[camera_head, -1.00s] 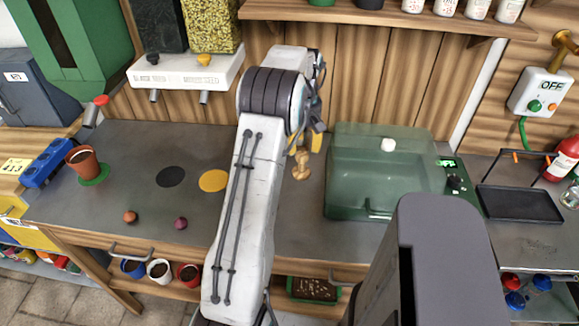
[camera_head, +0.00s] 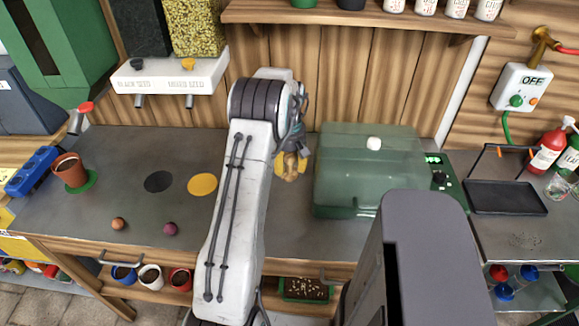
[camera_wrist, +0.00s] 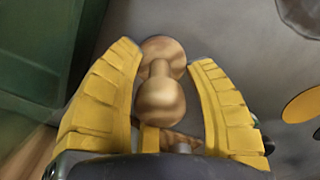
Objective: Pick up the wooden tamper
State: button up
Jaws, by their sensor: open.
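The wooden tamper (camera_wrist: 161,97) is light brown, with a round knob, a narrow neck and a wider round foot. In the wrist view it stands between the two yellow fingers of my gripper (camera_wrist: 168,80). The fingers are open, with a visible gap on each side of the tamper. In the head view the tamper (camera_head: 291,171) shows just below my gripper (camera_head: 290,160), on the grey worktop (camera_head: 120,205) left of the green box. My arm and fingers hide part of it there.
A green translucent lidded box (camera_head: 365,175) stands close right of the tamper. A yellow disc (camera_head: 203,184) and a black disc (camera_head: 158,181) lie to the left. Two small balls lie near the front edge. A potted cup (camera_head: 70,171) stands far left.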

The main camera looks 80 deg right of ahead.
jog(key=shift+o, duration=0.3)
grip_shut()
jog(key=shift+r, duration=0.15)
dwell(0.3)
notch_tip(320, 180, up, 10)
jog(key=shift+f, duration=0.1)
dwell(0.5)
jog(key=c, duration=0.7)
grip_release()
grip_shut()
